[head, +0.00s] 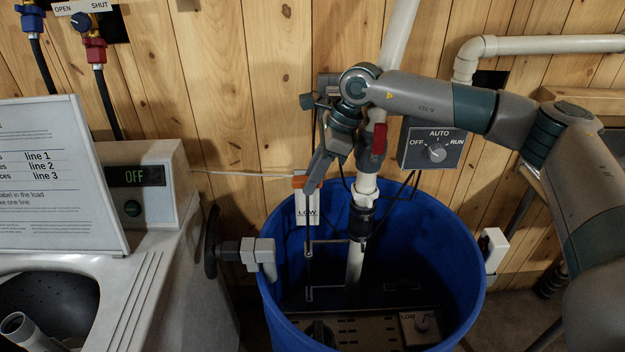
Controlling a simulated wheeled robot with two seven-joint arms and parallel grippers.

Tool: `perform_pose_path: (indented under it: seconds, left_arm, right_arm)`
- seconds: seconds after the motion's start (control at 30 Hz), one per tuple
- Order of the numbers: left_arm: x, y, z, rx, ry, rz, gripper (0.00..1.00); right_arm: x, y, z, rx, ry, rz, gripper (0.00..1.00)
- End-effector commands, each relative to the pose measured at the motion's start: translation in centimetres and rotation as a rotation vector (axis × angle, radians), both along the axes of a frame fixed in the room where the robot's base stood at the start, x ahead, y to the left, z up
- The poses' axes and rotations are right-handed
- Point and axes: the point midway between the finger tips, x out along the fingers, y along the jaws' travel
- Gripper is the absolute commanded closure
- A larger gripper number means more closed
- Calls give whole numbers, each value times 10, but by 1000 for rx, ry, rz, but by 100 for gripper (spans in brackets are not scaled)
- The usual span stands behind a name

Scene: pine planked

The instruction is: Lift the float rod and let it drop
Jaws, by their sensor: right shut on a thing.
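The float rod (308,235) is a thin, dark upright rod above and inside the blue sump basin (420,240). Its lower part runs down past small brackets toward the dark inside of the basin. My right gripper (312,180) reaches in from the right, pointing down, and is shut on the upper part of the rod. An orange piece (299,181) shows right beside the fingertips. The gripper's fingers partly hide the rod there. My left gripper is out of view.
A white pipe with a red-handled valve (379,139) stands close right of the gripper. A grey OFF/AUTO/RUN switch box (434,148) is on the plank wall. A washer-like sink unit (150,200) and sign (55,180) stand left.

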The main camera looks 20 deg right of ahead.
Motion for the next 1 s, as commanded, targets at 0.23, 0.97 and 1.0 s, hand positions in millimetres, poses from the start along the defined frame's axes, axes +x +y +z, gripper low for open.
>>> perform_pose_path:
  seconds: [0.23,0.97,1.0]
  left_arm:
    - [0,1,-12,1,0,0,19]
    - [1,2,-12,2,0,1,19]
    - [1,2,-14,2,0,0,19]
  right_arm:
    - [-4,4,4,0,12,9,100]
    - [-1,-1,12,1,2,3,61]
    - [-2,-2,14,1,2,2,61]
